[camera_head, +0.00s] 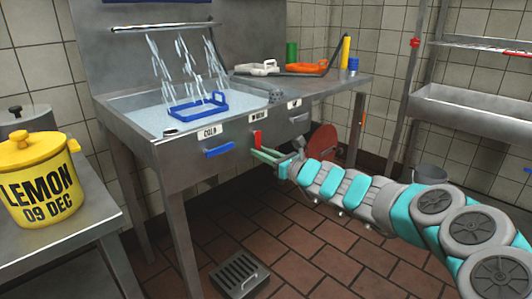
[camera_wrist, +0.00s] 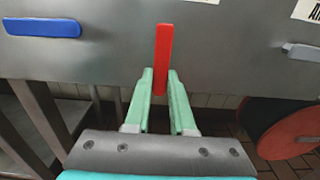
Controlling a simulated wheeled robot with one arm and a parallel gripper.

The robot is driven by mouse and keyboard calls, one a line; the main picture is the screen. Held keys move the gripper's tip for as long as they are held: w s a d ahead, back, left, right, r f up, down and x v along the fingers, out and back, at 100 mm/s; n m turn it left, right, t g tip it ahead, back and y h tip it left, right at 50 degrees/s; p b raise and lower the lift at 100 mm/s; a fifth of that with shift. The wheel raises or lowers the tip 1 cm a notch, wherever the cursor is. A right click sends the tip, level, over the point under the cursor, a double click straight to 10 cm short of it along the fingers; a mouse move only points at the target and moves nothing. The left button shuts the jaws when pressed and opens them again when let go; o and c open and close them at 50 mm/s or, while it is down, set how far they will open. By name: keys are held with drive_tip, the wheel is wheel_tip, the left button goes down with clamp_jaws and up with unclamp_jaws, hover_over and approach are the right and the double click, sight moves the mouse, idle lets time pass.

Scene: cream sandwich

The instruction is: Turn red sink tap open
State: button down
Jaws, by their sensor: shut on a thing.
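The red tap handle (camera_head: 257,139) is on the front panel of the steel sink (camera_head: 180,163), under a small label. It stands upright, as the wrist view also shows (camera_wrist: 163,45). My gripper (camera_head: 265,156) is at the handle's lower end. In the wrist view its two pale green fingers (camera_wrist: 161,88) stand on either side of the handle's lower part, shut on it. Water jets (camera_head: 177,62) fall from the bar above the basin.
A blue handle (camera_head: 220,149) under a COLD label is left of the red one, and a grey handle (camera_head: 299,118) is to the right. A red disc (camera_head: 322,143) stands below the right side. A yellow LEMON tub (camera_head: 38,180) is on the left table.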

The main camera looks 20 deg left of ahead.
idle(0.4)
drive_tip(key=c, duration=0.8)
unclamp_jaws()
drive_tip(key=shift+a, duration=0.1)
drive_tip(key=shift+o, duration=0.2)
drive_tip(key=v, duration=0.8)
drive_tip(key=shift+b, duration=0.3)
